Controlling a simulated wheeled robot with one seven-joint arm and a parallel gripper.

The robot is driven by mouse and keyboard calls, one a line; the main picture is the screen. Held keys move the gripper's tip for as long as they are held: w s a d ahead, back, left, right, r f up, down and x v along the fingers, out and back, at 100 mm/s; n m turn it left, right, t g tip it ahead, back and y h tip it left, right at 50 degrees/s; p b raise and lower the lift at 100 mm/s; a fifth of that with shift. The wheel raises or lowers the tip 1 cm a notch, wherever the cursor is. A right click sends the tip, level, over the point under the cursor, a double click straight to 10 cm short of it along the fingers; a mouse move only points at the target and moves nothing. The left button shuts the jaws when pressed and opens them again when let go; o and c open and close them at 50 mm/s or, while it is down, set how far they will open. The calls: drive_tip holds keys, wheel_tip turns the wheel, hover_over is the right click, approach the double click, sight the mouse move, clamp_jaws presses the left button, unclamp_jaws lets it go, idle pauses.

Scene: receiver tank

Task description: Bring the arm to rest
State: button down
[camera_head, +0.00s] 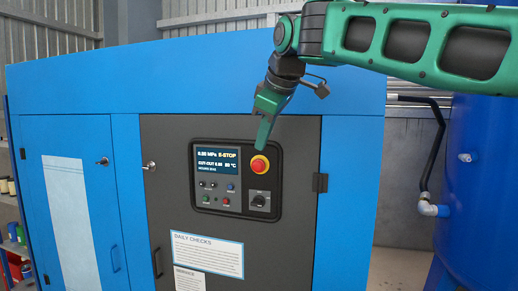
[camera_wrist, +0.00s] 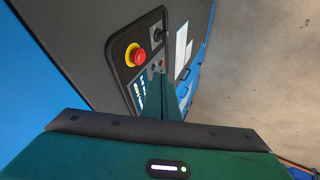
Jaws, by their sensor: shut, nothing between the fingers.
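My green arm reaches in from the upper right in the head view. My gripper (camera_head: 263,140) points down in front of the control panel (camera_head: 210,160) of the blue machine, its fingers together and empty. The red emergency stop button (camera_head: 259,165) on its yellow ring sits just below the fingertips in the picture. I cannot tell whether they touch it. In the wrist view the red button (camera_wrist: 138,56) stands clear to the left of my gripper (camera_wrist: 173,82).
The blue machine (camera_head: 75,95) fills the middle, with a dark door and a daily checks sign (camera_head: 207,254). A blue tank (camera_head: 485,170) and a black pipe (camera_head: 437,150) stand at the right. Shelves with small items are at the far left. Bare floor (camera_wrist: 255,75) shows in the wrist view.

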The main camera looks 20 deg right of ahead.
idle(0.4)
drive_tip(key=s+d+f+m+g+h, duration=0.15)
drive_tip(key=s+d+f+m, duration=0.25)
drive_tip(key=s+d+f, duration=0.45)
drive_tip(key=s+d+f+m+g, duration=0.3)
drive_tip(key=s+d+f+m, duration=0.25)
drive_tip(key=f, duration=0.65)
drive_tip(key=s+d+f+m+g, duration=0.1)
drive_tip(key=s+f+m, duration=0.2)
drive_tip(key=s+f, duration=0.5)
drive_tip(key=s+d+f+m+g+y, duration=0.1)
drive_tip(key=s+f+m+g, duration=0.1)
drive_tip(key=s+f, duration=0.6)
drive_tip(key=shift+s+d+m, duration=0.35)
drive_tip(key=shift+s+m, duration=0.4)
drive_tip(key=shift+s, duration=0.35)
drive_tip(key=shift+w+f, duration=0.3)
drive_tip(key=shift+w, duration=0.35)
